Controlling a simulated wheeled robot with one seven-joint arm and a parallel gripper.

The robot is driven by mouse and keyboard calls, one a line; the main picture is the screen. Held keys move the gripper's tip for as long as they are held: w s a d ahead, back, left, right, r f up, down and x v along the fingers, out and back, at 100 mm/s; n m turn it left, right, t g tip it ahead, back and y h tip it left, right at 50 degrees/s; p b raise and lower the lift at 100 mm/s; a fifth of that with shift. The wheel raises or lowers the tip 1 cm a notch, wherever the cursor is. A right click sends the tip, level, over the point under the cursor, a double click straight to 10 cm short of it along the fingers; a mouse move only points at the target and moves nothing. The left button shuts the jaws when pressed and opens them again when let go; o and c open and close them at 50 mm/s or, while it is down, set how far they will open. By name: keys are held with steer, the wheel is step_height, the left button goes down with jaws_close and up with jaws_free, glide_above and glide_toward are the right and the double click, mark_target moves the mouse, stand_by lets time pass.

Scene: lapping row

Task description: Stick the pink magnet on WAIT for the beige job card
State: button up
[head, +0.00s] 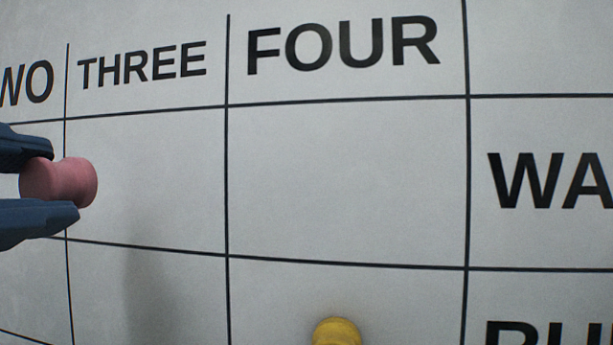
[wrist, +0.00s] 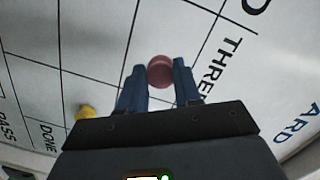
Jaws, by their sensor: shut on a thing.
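My gripper (head: 40,185) is shut on the pink magnet (head: 75,184), a small spool-shaped piece with a narrower waist. In the head view they are at the left edge, in front of the board near the line between the TWO and THREE columns. In the wrist view the pink magnet (wrist: 161,71) sits between the fingertips of my gripper (wrist: 161,85). I cannot tell whether the magnet touches the board. The WAIT row label (head: 550,182) is partly cut off at the right edge. No beige job card shows in either view.
The white board (head: 345,180) has black grid lines and the headings THREE (head: 142,65) and FOUR (head: 342,45). A yellow magnet (head: 337,331) is in the FOUR column, one row below WAIT; it also shows in the wrist view (wrist: 86,112). The WAIT cells under THREE and FOUR look bare.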

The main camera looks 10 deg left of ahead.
mark_target(88, 183)
steer(key=shift+w+d, duration=0.1)
steer(key=shift+w, duration=2.4)
steer(key=o, duration=1.1)
